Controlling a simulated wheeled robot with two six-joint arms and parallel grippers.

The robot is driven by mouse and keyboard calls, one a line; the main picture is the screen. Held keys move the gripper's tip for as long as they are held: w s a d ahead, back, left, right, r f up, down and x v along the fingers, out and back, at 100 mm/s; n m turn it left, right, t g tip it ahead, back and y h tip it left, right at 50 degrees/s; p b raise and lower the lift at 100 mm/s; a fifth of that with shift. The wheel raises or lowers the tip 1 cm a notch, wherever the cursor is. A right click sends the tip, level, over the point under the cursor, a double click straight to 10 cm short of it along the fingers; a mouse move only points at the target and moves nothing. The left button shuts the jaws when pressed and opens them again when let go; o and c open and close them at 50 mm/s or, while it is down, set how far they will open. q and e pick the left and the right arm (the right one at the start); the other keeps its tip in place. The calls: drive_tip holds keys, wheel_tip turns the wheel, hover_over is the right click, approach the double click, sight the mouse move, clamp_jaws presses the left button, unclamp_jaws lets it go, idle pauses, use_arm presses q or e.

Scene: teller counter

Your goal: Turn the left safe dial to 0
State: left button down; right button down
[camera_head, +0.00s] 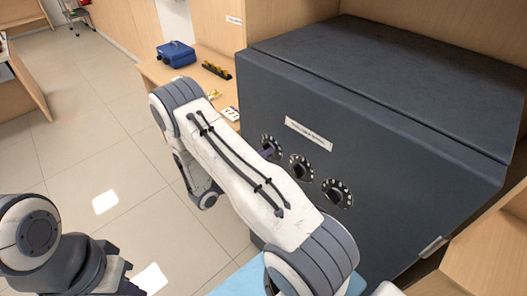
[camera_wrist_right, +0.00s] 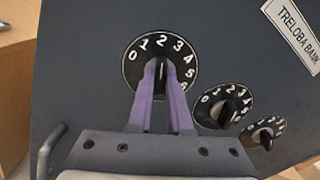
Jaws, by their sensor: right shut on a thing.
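The dark grey safe (camera_head: 350,130) has three black dials with white numbers in a row on its front. The left dial (camera_head: 266,141) is partly hidden by my right gripper (camera_head: 270,153) in the head view. In the right wrist view the left dial (camera_wrist_right: 134,66) shows large, with numbers from 0 upward around its rim. My right gripper (camera_wrist_right: 161,66) has purple fingers shut on the knob of this dial. The knob points up, near the 2. My left arm shows at the lower left of the head view, but its fingers are out of view.
The middle dial (camera_wrist_right: 222,106) and right dial (camera_wrist_right: 263,132) sit close beside the left one. A white name label (camera_head: 309,133) is above the dials. A wooden desk with a blue box (camera_head: 176,54) stands behind. Tiled floor is open at left.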

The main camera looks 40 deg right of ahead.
drive_tip(key=n+p, duration=0.2)
drive_tip(key=n, duration=1)
drive_tip(key=shift+n, duration=0.3)
idle(0.3)
drive_tip(key=c, duration=0.8)
unclamp_jaws()
drive_tip(key=shift+c, duration=0.2)
drive_tip(key=a+b, duration=0.3)
drive_tip(key=a, duration=0.7)
drive_tip(key=shift+s+a, duration=0.25)
drive_tip(key=shift+s, duration=0.15)
